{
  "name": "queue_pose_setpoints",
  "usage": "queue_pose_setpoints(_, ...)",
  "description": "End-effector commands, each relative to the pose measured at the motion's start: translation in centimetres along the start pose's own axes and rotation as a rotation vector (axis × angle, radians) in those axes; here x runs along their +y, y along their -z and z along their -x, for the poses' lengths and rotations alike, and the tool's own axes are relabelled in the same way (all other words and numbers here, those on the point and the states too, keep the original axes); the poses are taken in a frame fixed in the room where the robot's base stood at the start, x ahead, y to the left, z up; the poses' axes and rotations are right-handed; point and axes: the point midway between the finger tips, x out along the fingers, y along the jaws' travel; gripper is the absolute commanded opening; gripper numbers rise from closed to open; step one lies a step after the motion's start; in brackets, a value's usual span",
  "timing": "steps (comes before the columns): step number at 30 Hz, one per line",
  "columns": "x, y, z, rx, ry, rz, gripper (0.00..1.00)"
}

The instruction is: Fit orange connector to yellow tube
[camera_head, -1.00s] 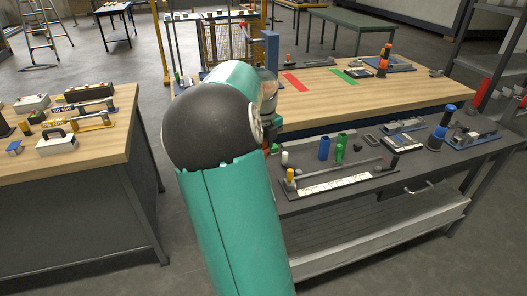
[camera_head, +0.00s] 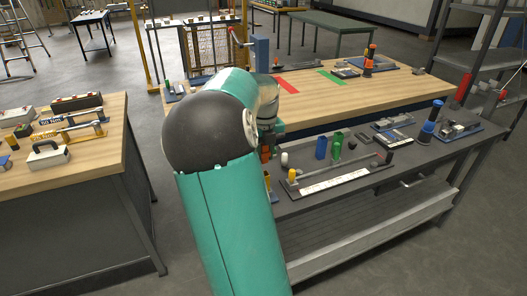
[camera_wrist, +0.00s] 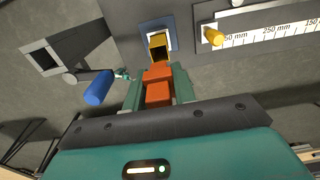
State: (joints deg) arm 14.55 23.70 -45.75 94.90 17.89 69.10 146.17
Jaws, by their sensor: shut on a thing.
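In the wrist view, the orange connector (camera_wrist: 158,92) sits between the green fingers of my gripper (camera_wrist: 158,78), which is shut on it. A yellow square tube (camera_wrist: 159,40) stands just beyond the connector, in line with it, inside a blue-edged holder. The connector's far end overlaps or nearly meets the tube in this view; I cannot tell whether they touch. In the head view my arm hides most of the gripper, and a small orange part (camera_head: 266,154) shows beside it.
A ruler fixture (camera_head: 331,184) with a yellow peg (camera_head: 292,176) lies right of the gripper on the dark bench. Blue (camera_head: 321,147) and green (camera_head: 337,146) blocks stand behind it. In the wrist view a blue cylinder (camera_wrist: 98,87) is at left. A wooden table (camera_head: 420,85) stands behind.

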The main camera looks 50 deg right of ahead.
Motion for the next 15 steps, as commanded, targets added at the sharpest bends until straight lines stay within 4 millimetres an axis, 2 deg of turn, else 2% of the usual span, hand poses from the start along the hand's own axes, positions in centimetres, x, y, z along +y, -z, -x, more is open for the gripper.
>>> queue_pose_setpoints(9, 0.0, 0.0, -2.9, 0.000, -0.001, 0.000, 0.05)
queue_pose_setpoints(15, 0.1, 0.1, -4.0, 0.000, 0.000, -0.001, 0.05)
